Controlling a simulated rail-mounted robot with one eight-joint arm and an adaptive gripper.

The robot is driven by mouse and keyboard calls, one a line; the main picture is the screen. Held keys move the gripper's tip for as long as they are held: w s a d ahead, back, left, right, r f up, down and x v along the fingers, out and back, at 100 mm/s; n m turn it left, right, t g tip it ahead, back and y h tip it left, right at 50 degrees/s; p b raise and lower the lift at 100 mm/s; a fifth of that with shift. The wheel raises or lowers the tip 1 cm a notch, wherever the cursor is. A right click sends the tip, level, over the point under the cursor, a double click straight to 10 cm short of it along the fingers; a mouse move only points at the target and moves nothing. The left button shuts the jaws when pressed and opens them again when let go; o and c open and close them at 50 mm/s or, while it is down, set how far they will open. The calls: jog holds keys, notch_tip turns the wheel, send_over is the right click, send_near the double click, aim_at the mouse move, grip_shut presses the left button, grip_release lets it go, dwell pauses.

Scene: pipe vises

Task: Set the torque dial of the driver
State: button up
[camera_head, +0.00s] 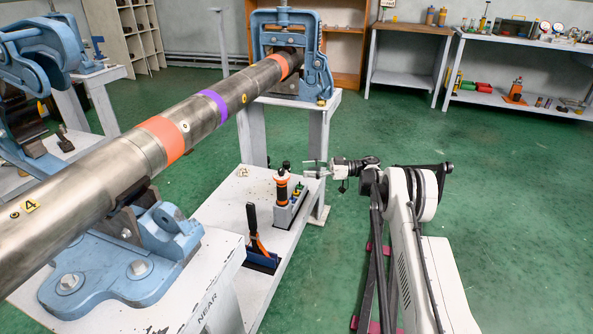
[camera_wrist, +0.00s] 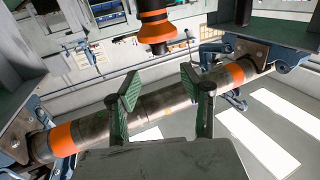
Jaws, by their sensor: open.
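The driver (camera_head: 282,188), upright with an orange and black body, stands in a grey holder on the low white shelf under the pipe. In the wrist view the driver (camera_wrist: 157,28) shows at the top middle, its orange flared part pointing down the picture, beyond my fingertips. My gripper (camera_head: 316,169) is just right of the driver's upper part in the head view, apart from it. In the wrist view my gripper (camera_wrist: 160,84) is open, its two green-padded fingers spread with nothing between them. The dial's markings are too small to read.
A long steel pipe (camera_head: 98,180) with orange and purple bands rests in blue vises (camera_head: 125,262) above and left of the shelf. An orange-and-black-handled tool (camera_head: 257,240) stands in a blue holder nearby.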

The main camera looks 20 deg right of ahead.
jog(key=shift+s+d, duration=0.2)
jog(key=shift+d, duration=0.5)
